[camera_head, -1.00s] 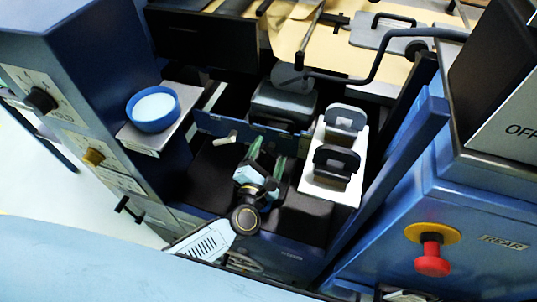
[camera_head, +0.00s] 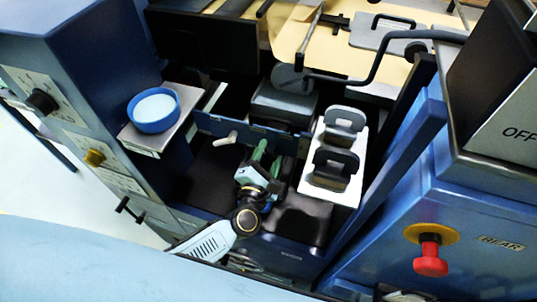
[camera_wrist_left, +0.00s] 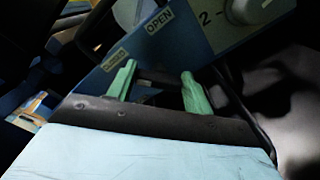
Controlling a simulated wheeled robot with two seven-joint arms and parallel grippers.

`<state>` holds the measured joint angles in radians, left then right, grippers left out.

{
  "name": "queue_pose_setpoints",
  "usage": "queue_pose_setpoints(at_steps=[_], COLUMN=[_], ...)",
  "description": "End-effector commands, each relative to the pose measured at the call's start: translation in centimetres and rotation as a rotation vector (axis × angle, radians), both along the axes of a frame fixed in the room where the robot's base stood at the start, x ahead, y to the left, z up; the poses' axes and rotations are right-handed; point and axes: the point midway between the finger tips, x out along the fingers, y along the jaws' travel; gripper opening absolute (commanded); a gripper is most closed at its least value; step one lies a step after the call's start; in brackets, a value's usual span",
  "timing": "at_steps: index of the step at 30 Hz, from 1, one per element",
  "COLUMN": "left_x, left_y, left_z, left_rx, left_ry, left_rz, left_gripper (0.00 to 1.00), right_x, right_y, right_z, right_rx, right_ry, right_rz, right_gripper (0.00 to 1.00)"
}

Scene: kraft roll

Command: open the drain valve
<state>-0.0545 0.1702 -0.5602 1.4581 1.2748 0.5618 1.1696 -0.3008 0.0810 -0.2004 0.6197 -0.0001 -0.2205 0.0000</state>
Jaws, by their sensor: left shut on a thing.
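My left gripper (camera_head: 268,158) reaches down at the dark-topped unit in front of the blue panel (camera_head: 203,123). In the left wrist view its two green fingers (camera_wrist_left: 158,86) stand a little apart, shut on what looks like the drain valve's handle. The handle is dark and mostly hidden between them. An OPEN label (camera_wrist_left: 158,20) and a CLOSED label (camera_wrist_left: 115,59) sit just beyond the fingers. A white lever (camera_head: 227,138) stands on the panel left of the gripper, apart from it. My right gripper is not in view.
A blue bowl (camera_head: 153,111) stands on a ledge at the left. A white holder (camera_head: 312,188) with dark handled pieces is close on the gripper's right. A red stop button (camera_head: 431,260) is on the blue cabinet at the right. A black bent bar (camera_head: 375,68) crosses the back.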

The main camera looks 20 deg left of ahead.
Motion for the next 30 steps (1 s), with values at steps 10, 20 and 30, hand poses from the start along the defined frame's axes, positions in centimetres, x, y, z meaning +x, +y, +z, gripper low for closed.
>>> queue_pose_setpoints(at_steps=[10, 20, 30], left_x=[-0.1, 0.0, 0.0], left_y=[-0.1, -0.1, -0.1], left_z=[0.0, -0.2, -0.4], left_rx=[0.289, 0.604, 0.928], left_ry=[-0.007, -0.018, -0.029], left_rz=[0.0, 0.001, -0.001], left_gripper=[0.28, 0.28, 0.28], right_x=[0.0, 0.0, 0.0], right_y=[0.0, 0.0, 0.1], right_z=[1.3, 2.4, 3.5], right_rx=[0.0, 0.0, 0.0], right_ry=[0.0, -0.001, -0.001], right_rz=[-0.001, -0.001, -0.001], right_gripper=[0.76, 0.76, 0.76])
